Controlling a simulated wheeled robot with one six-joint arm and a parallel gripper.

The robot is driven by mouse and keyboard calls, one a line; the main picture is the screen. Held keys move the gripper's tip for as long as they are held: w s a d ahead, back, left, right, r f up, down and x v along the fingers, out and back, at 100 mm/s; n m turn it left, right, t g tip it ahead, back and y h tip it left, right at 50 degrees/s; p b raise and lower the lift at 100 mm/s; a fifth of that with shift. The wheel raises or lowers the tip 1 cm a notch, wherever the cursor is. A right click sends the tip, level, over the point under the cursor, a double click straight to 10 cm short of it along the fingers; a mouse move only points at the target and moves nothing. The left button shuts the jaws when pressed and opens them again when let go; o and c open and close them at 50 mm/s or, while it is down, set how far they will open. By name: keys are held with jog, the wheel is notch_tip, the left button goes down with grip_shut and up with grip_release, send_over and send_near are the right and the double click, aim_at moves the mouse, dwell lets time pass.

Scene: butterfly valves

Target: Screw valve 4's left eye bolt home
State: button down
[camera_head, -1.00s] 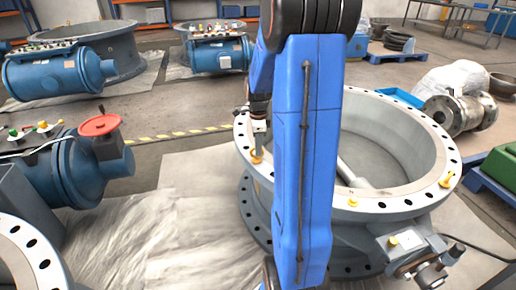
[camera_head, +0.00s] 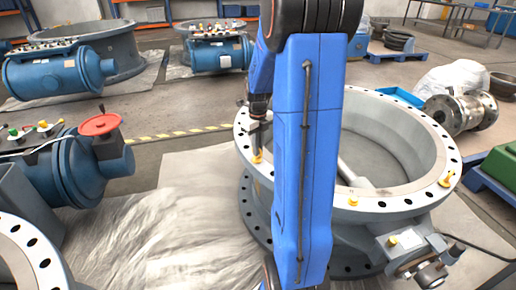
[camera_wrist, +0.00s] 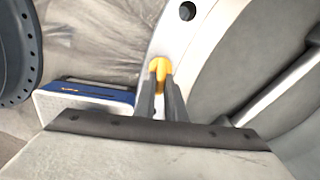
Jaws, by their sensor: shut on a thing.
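The large grey butterfly valve (camera_head: 400,205) stands right of centre, its flange ring lined with dark bolt holes. A yellow eye bolt (camera_head: 256,158) sits on the left of the flange, upright as far as I can see. My gripper (camera_head: 256,146) points down over it. In the wrist view my gripper (camera_wrist: 162,88) has its two dark fingers shut on the yellow eye bolt (camera_wrist: 160,66) at the flange rim. The bolt's lower part and thread are hidden, so I cannot tell how deep it sits.
Other yellow eye bolts stand at the flange's front (camera_head: 353,201) and right (camera_head: 446,180). A blue actuator with a red handwheel (camera_head: 100,125) is at left. Part of another flange (camera_head: 22,262) shows at lower left. Plastic sheeting (camera_head: 170,230) covers the floor between.

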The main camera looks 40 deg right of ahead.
jog(key=shift+m, duration=0.8)
jog(key=c, duration=1.8)
grip_release()
jog(key=shift+r, duration=0.1)
notch_tip(320, 180, up, 17)
jog(key=shift+r, duration=0.1)
jog(key=shift+a, duration=0.1)
